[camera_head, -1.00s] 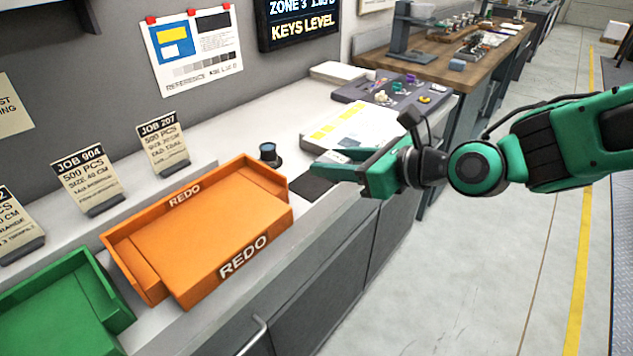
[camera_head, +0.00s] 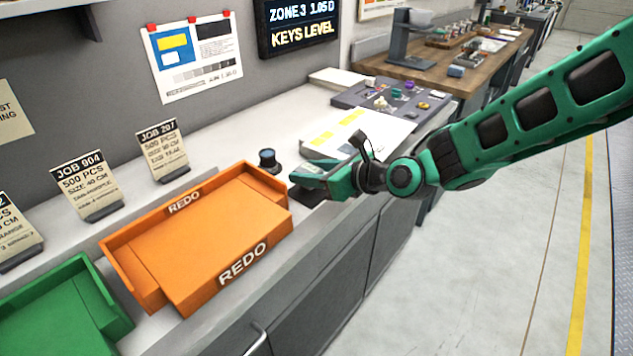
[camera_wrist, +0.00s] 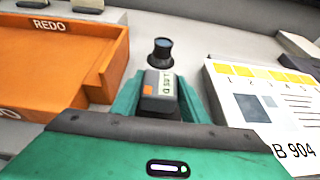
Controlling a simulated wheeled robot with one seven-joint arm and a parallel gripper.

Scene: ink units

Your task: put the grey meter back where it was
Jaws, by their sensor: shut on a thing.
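The grey meter (camera_wrist: 151,84), with an orange patch and a small display, sits between the green fingers of my gripper (camera_wrist: 157,98) in the wrist view. My gripper (camera_head: 314,174) is shut on it. In the head view the gripper is low over the counter, right of the orange REDO tray, above a dark mat (camera_head: 308,200) that it partly hides. The meter is mostly covered by the fingers there. I cannot tell whether its underside touches the mat.
A black loupe (camera_head: 267,160) stands just beyond the gripper, close to the orange REDO tray (camera_head: 215,262). A printed sheet (camera_head: 375,130) lies to the right, with a grey board (camera_head: 385,97) of small items behind it. A green tray (camera_head: 65,310) is at the lower left.

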